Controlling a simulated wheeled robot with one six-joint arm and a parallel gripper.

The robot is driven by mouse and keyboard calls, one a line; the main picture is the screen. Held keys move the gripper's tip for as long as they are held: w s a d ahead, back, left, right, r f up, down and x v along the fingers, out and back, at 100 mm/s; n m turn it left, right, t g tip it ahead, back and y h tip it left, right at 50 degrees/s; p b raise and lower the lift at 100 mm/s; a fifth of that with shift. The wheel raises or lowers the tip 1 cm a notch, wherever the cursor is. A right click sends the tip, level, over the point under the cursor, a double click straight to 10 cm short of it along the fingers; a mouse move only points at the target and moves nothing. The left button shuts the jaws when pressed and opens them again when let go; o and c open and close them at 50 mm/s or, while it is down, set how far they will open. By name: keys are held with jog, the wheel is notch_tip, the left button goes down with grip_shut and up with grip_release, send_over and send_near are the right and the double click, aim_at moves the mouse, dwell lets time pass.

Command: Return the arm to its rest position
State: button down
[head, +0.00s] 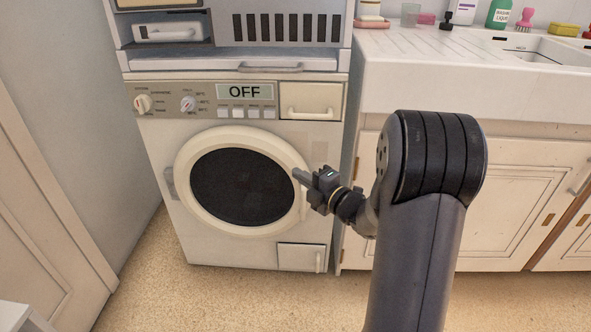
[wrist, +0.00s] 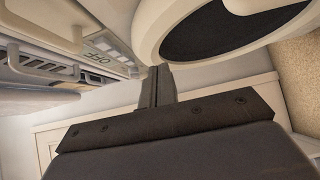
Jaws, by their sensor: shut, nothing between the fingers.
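My gripper (head: 299,175) is shut and empty at the end of my arm. In the head view it appears over the right rim of the round door of the washing machine (head: 152,180); I cannot tell whether it touches. The door (head: 242,187) is cream-rimmed with dark glass and looks closed. In the wrist view my gripper (wrist: 157,72) points up the picture with its fingers together. The door's rim and dark glass (wrist: 215,32) are at the upper right there, and the panel with the OFF display (wrist: 98,57) is at the left.
A grey stacked appliance (head: 235,62) stands on the washing machine. A counter with a sink (head: 440,75) and cabinets is at the right, with bottles, a glass and sponges on top. A panelled door (head: 35,200) is at the left. Bare floor (head: 220,300) lies in front.

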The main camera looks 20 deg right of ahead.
jog(key=p+v, duration=0.1)
jog(key=v, duration=0.5)
jog(key=shift+s, duration=0.3)
